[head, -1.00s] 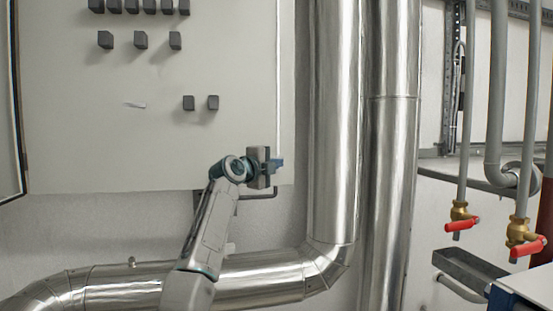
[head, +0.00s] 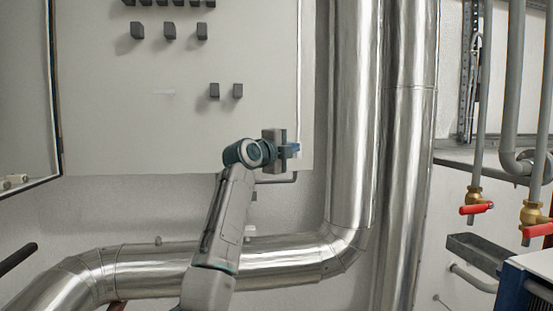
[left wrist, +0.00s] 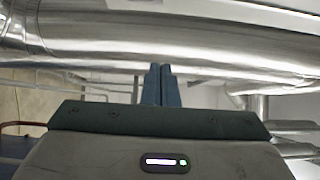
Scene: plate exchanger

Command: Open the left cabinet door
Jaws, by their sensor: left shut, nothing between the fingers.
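The grey cabinet (head: 120,120) hangs on the wall, with several black knobs on its flat face. At the left, a grey panel with a dark edge (head: 25,100) stands angled out toward me from the cabinet's left side. It looks like a cabinet door standing open; the picture's left edge cuts it off. My left gripper (head: 291,150) is in front of the cabinet's lower right corner, far from that panel. It is shut and empty; whether it touches the cabinet I cannot tell. The left wrist view shows its two blue fingers (left wrist: 161,85) together. My right gripper is out of view.
Thick shiny pipes (head: 350,110) rise right of the cabinet, and one bends left (head: 280,262) below it, behind my left arm. Red-handled valves (head: 476,208) and a grey tray (head: 478,252) are at the right. A dark rod (head: 18,258) shows at the lower left.

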